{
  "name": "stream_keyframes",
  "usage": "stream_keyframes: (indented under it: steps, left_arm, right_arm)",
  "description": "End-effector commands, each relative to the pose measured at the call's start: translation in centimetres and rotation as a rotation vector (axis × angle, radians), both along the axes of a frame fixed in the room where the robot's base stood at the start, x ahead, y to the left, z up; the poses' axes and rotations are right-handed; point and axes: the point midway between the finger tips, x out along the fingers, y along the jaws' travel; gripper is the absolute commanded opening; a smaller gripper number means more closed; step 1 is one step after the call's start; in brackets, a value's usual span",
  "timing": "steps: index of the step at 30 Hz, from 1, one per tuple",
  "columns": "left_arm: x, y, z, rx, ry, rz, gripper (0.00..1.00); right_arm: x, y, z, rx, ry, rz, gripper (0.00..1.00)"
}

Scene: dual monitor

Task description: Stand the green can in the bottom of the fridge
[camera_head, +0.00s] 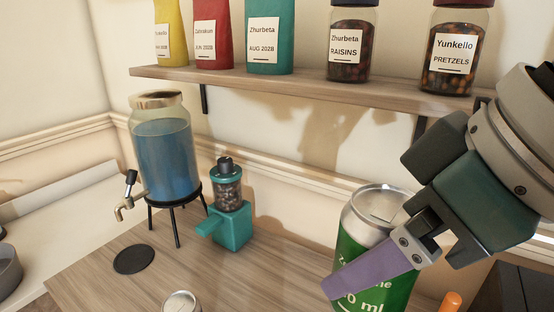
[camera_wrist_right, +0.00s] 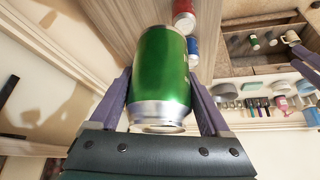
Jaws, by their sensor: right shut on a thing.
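The green can (camera_head: 362,243) with a silver top is at the lower right of the head view, and its lower end is cut off by the frame edge. My right gripper (camera_head: 372,274) is shut on it, with a purple finger across its side. In the right wrist view the green can (camera_wrist_right: 161,75) sits between the two purple fingers of my right gripper (camera_wrist_right: 163,95). From the head view I cannot tell whether the can touches the counter. No fridge can be made out clearly.
A wooden shelf (camera_head: 300,88) with bags and jars runs above the wooden counter (camera_head: 110,275). A drink dispenser (camera_head: 165,150) and a teal grinder (camera_head: 230,215) stand on the counter. Another can (camera_head: 181,302) shows at the bottom edge. Red (camera_wrist_right: 184,18) and blue (camera_wrist_right: 193,48) cans show in the wrist view.

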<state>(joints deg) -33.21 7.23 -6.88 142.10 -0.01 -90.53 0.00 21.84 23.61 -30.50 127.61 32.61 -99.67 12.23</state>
Motion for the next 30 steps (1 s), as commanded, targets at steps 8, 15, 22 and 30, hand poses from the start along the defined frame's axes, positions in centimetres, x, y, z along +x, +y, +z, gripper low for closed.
stream_keyframes:
  steps: [8, 15, 22, 30]
  left_arm:
    - [0.0, -0.1, 0.0, -0.004, 0.0, 0.002, 0.5]
    - [0.0, -0.2, 0.0, -0.008, 0.0, 0.005, 0.5]
    - [0.0, -0.3, 3.1, -0.009, 0.002, 0.006, 0.5]
    - [0.0, -0.3, 8.8, -0.009, 0.0, 0.006, 0.5]
  right_arm:
    - [0.3, -3.5, 6.6, -0.006, -0.013, -0.29, 0.0]
    - [-0.3, -6.9, 9.5, -0.001, -0.01, -0.532, 0.0]
    - [-0.9, -8.2, 13.3, 0.004, 0.001, -0.578, 0.0]
    - [-1.3, -7.9, 18.7, 0.005, 0.002, -0.442, 0.0]
